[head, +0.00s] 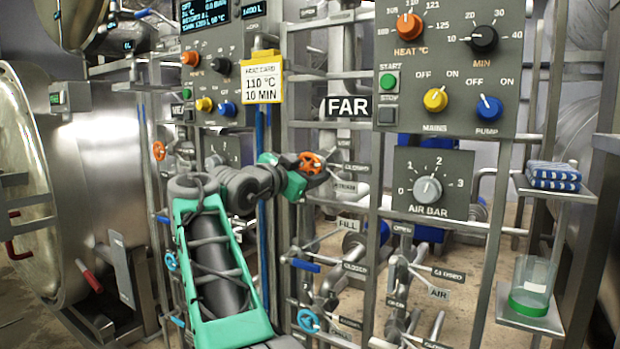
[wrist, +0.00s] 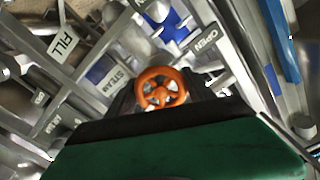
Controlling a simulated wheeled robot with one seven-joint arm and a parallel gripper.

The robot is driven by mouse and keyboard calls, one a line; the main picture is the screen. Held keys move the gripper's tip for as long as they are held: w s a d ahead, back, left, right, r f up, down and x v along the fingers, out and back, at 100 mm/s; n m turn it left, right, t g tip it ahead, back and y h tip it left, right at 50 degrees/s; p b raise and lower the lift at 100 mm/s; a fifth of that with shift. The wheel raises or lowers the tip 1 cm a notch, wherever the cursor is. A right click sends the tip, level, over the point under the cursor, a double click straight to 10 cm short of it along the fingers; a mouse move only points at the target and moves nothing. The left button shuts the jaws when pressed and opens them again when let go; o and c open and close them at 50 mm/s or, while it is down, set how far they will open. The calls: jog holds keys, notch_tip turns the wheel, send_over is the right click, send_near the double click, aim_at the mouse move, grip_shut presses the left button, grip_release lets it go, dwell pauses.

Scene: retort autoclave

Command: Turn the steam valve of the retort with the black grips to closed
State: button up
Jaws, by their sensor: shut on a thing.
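An orange steam valve handwheel (head: 311,162) sits on the pipe rack just below the FAR sign (head: 348,107). My gripper (head: 309,170) is shut on this wheel. A CLOSED tag (head: 355,168) is right of the wheel in the head view. A second orange wheel (head: 159,150) is on the left part of the rack. I see no black grips; the steel retort (head: 100,180) at left has red ones.
Blue wheels (head: 308,321) and lever valves with FILL (head: 348,225) and AIR (head: 438,293) tags are below and right of my gripper. A control panel (head: 447,65) is above right. A shelf at right holds blue cloths (head: 553,176); a lower one holds a beaker (head: 532,280).

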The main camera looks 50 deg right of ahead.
jog(key=shift+f+m+b, duration=0.1)
jog(key=shift+m+b, duration=0.65)
jog(key=shift+m, duration=0.85)
jog(key=o, duration=1.4)
jog(key=shift+c, duration=0.2)
jog(key=a, duration=0.7)
jog(key=shift+s+a, duration=0.3)
jog(key=shift+a, duration=0.1)
